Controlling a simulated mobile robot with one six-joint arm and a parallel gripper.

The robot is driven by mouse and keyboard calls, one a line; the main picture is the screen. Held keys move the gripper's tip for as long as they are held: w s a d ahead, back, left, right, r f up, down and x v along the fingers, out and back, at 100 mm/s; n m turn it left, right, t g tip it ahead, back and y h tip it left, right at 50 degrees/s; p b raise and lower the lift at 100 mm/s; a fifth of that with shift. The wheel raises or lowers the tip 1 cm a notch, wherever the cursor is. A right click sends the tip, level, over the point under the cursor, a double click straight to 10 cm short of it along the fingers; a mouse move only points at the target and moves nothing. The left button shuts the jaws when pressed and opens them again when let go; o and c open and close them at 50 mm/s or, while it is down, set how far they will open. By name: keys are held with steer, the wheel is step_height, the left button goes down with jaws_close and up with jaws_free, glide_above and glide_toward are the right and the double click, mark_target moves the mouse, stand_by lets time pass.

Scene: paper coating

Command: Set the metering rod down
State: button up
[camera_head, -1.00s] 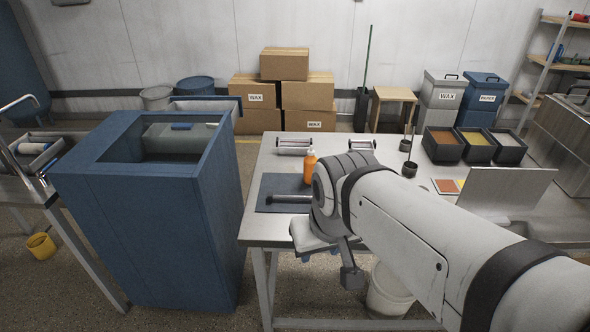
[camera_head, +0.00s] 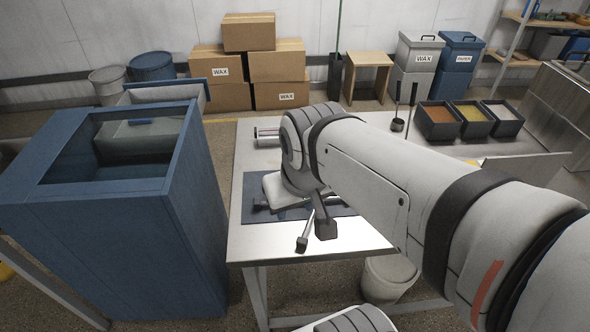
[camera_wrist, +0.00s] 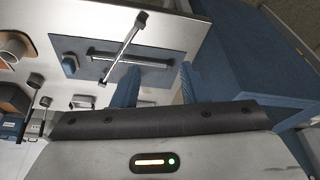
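My gripper (camera_wrist: 160,68) shows two blue fingers standing apart in the wrist view, with nothing visibly clamped between them. A slim metal metering rod with black ends (camera_wrist: 124,47) lies diagonally across the blue mat's edge in that view. It crosses a second, similar rod (camera_wrist: 108,57) lying along the mat (camera_wrist: 72,68); whether they touch is unclear. In the head view, the diagonal rod (camera_head: 309,229) projects past the mat's front edge over the table. The mat (camera_head: 250,215) and the other rod are largely hidden by my arm. The fingertips are not clear there.
A blue cabinet (camera_head: 190,200) stands close left of the table (camera_head: 250,244). A white bucket (camera_head: 388,278) stands below. The table's front left strip is clear.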

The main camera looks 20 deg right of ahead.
steer(key=w+d+f+m+g+b, duration=0.3)
steer(key=w+d+f+m+b, duration=0.4)
steer(key=w+f, duration=0.65)
steer(key=m+b, duration=0.1)
glide_above(313, 212)
steer(key=f, duration=0.6)
steer(key=shift+s+a, duration=0.25)
steer(key=shift+s, duration=0.15)
steer(key=f, duration=0.4)
steer(key=f+p, duration=0.1)
steer(key=f, duration=0.2)
steer(key=shift+w+d, duration=0.25)
steer(key=shift+w, duration=0.15)
steer(key=shift+f, duration=0.4)
steer(key=shift+c, duration=0.6)
jaws_close()
